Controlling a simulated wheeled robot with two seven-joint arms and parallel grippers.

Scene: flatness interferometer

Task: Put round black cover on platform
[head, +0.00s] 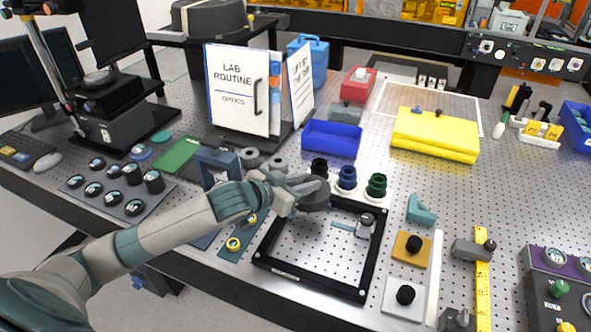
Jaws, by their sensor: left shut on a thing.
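My left gripper (293,190) reaches in from the left and is shut on a dark round piece, which looks like the round black cover (316,199). The cover is just above the rear left part of a black square frame (268,262) and partly hidden by the fingers. A black instrument (112,122) at the left, with a column behind it, has a flat top carrying a small round disc (97,77). I cannot tell for sure which surface is the platform. My right gripper is not in view.
Dark, blue and green round knobs (377,185) stand just behind the cover. A blue bin (331,139), a yellow case (435,134) and a white lab binder (238,90) stand farther back. A rack of several black discs (105,191) lies left.

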